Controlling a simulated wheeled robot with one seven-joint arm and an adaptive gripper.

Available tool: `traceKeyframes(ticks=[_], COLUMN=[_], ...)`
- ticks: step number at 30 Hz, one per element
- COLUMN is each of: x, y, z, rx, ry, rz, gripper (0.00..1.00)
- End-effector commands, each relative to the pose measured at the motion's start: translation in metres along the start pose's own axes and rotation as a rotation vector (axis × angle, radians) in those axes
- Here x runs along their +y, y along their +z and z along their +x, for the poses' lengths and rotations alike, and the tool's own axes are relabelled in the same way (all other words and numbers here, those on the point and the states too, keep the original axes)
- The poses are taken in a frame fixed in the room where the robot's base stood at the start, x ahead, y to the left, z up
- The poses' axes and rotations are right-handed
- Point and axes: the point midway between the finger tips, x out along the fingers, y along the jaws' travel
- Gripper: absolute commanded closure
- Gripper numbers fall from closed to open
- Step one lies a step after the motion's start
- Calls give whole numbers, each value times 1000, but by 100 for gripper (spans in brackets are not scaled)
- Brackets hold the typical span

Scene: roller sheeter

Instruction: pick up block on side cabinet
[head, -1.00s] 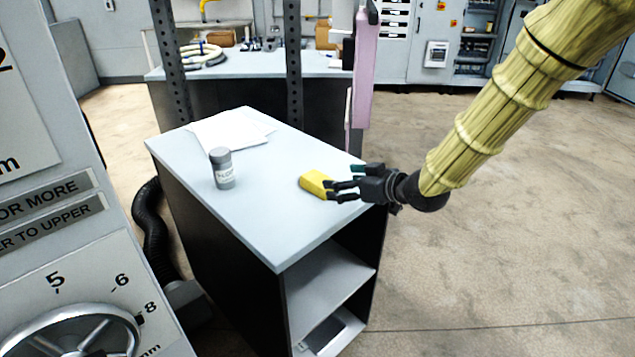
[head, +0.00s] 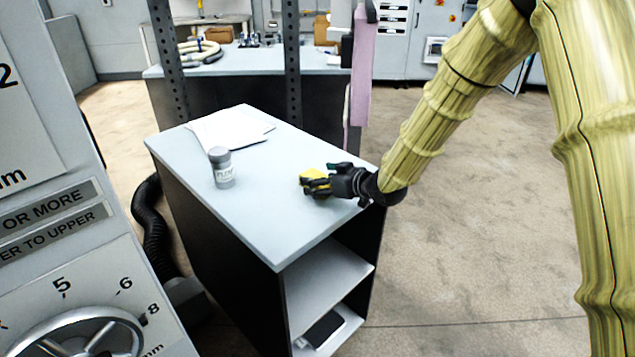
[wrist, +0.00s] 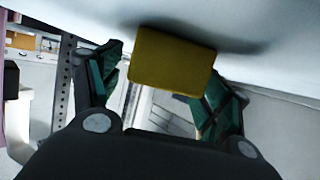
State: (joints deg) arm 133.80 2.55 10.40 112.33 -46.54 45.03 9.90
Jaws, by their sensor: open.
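The yellow block (head: 312,175) lies on the light top of the side cabinet (head: 270,225), toward its right side. My gripper (head: 318,187) is low over the cabinet top at the block, and its dark fingers hide part of the block in the head view. In the wrist view the block (wrist: 172,62) is between the two green-padded fingers of my gripper (wrist: 160,85), near their tips. The fingers are apart and open. The right finger overlaps the block's lower right edge; whether it touches cannot be told.
A perforated dark post (head: 292,70) rises behind the cabinet. A machine panel with a handwheel (head: 80,335) is at the left. Floor at the right is open.

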Motion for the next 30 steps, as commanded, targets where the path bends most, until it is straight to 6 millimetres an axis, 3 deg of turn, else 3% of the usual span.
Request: traceKeyframes(ticks=[5, 14, 23, 30], x=[0, 0, 0, 1], y=[0, 0, -2, -18], z=[0, 0, -1, -8], rx=[0, 0, 1, 3], ry=[0, 0, 0, 1], rz=[0, 0, 0, 0], gripper=[25, 80, 80, 80])
